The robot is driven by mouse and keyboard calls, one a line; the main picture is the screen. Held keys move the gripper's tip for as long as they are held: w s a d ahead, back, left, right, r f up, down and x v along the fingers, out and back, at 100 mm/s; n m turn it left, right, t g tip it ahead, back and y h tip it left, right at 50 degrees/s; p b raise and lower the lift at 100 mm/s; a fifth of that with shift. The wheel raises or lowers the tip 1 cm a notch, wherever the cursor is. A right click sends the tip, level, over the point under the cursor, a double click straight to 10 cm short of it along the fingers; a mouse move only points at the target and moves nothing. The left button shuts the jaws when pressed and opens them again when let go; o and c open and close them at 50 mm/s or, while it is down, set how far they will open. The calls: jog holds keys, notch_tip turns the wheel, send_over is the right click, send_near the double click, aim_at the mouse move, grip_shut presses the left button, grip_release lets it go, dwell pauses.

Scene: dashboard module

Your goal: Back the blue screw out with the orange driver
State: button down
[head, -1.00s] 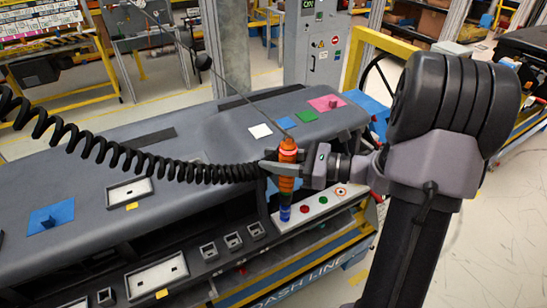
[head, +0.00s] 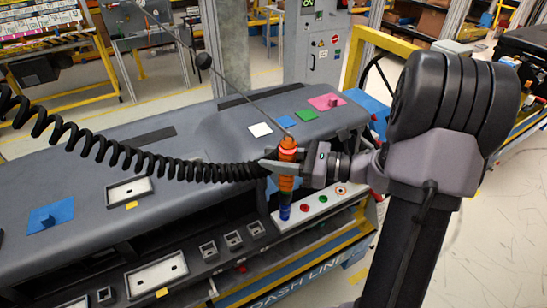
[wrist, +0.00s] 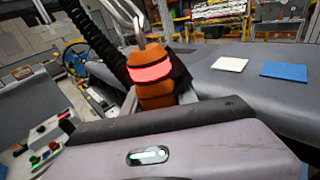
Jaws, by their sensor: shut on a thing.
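The orange driver (head: 286,183) stands nearly upright at the front edge of the dashboard module. My gripper (head: 288,170) is shut around its body. In the wrist view its orange top (wrist: 154,90) shows a glowing red band. A blue piece (head: 285,212) shows at the driver's lower end, beside the button panel. I cannot tell whether this is the blue screw or part of the driver. The contact at the tip is too small to make out.
A black coiled cord (head: 130,155) runs left from the driver, and a thin rod rises from its top. The dashboard (head: 90,185) carries a white patch (head: 260,130), a green patch (head: 307,117), a pink pad (head: 326,101) and a blue pad with a small block (head: 50,218).

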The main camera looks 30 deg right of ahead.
jog(key=shift+f+b, duration=0.5)
jog(key=shift+f, duration=0.15)
dwell(0.7)
jog(key=shift+s, duration=0.1)
dwell(0.5)
jog(key=shift+r, duration=0.15)
notch_tip(320, 180, up, 6)
jog(key=p, duration=0.4)
jog(key=shift+p, duration=0.35)
